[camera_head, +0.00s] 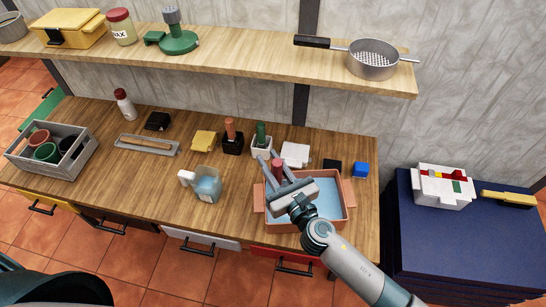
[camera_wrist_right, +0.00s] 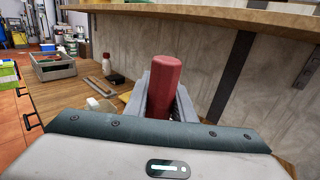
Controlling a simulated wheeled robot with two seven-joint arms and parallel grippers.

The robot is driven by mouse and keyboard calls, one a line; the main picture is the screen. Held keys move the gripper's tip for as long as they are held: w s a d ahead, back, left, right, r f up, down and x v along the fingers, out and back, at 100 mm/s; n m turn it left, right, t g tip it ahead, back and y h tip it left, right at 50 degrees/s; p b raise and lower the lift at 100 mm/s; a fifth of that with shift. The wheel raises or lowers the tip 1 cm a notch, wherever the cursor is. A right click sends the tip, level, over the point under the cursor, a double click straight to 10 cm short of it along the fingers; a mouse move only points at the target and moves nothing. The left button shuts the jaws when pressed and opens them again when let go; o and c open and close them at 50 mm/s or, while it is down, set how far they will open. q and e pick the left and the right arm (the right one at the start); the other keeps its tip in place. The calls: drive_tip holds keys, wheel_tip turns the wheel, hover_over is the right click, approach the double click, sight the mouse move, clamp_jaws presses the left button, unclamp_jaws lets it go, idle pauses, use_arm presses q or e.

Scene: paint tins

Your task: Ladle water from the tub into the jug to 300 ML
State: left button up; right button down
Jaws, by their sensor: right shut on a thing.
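The tub (camera_head: 348,206) is a salmon-pink rectangular basin with pale blue water, near the right end of the bench. My right gripper (camera_head: 274,164) is over the tub's left part, shut on an upright red handle (camera_head: 277,171), which I take as the ladle's. The handle also stands between the fingers in the right wrist view (camera_wrist_right: 166,84). The ladle's bowl is hidden behind my gripper. The jug (camera_head: 207,186) is clear with a white handle on its left and stands left of the tub. It looks bluish inside; its level cannot be read. My left gripper is not in view.
A grey crate (camera_head: 82,167) is far left. A shelf (camera_head: 240,55) overhangs the back.

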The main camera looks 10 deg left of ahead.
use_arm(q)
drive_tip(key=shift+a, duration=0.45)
use_arm(e)
drive_tip(key=shift+a, duration=0.1)
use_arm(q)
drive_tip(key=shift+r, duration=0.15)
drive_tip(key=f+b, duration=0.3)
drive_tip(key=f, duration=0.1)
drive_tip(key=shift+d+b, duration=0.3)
use_arm(e)
drive_tip(key=shift+m, duration=0.7)
drive_tip(key=f, duration=0.1)
drive_tip(key=d+f, duration=0.1)
drive_tip(key=w+f, duration=0.1)
drive_tip(key=shift+d+f, duration=0.15)
drive_tip(key=shift+f, duration=0.2)
